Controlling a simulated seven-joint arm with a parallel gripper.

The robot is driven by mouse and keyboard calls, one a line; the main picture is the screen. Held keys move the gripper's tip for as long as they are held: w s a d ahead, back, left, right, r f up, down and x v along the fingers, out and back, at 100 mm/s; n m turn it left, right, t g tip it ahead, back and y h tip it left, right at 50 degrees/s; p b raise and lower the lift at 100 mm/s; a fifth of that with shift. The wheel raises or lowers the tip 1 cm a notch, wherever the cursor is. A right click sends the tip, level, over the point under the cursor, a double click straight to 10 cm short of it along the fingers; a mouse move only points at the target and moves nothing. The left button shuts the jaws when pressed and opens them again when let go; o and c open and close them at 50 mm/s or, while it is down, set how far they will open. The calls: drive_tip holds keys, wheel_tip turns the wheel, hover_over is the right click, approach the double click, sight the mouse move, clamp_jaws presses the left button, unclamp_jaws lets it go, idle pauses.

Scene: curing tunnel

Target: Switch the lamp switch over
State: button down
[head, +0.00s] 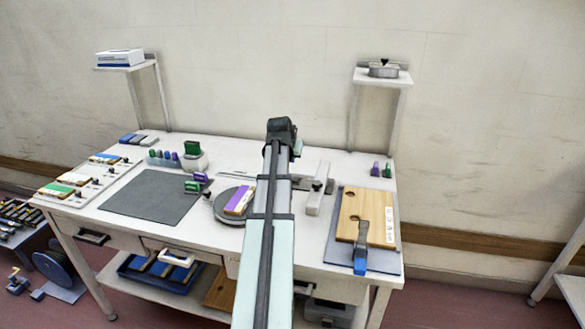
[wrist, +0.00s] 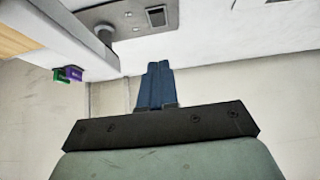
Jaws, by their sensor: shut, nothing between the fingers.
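My gripper (wrist: 158,66) shows in the wrist view with its two blue fingers shut together and nothing between them. In the head view its fingers are hidden behind my arm. A small dark-framed rectangular inset (wrist: 157,16), which looks like the lamp switch, sits on a grey plate at the top of the wrist view. It lies beyond the fingertips, apart from them. Which way it is set cannot be told. In the head view I cannot make it out; my arm covers the middle of the table.
A grey post (wrist: 103,32) stands beside the inset. Purple and green stamps (wrist: 70,74) stand near the table's back edge. A pale bar fixture (head: 318,188) and a wooden board (head: 352,207) lie right of my arm; a dark mat (head: 150,195) lies left.

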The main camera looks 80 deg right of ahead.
hover_over(295, 180)
drive_tip(key=a, duration=0.2)
drive_tip(key=f, duration=0.7)
drive_tip(key=shift+s+d+f, duration=0.1)
drive_tip(key=shift+d+f, duration=0.15)
drive_tip(key=shift+f, duration=0.05)
drive_tip(key=shift+a+f, duration=0.2)
drive_tip(key=shift+f, duration=0.35)
drive_tip(key=shift+a+f, duration=0.15)
drive_tip(key=shift+f, duration=1.2)
drive_tip(key=shift+a+f, duration=0.15)
drive_tip(key=shift+f, duration=0.2)
drive_tip(key=shift+r, duration=0.1)
drive_tip(key=shift+r, duration=0.75)
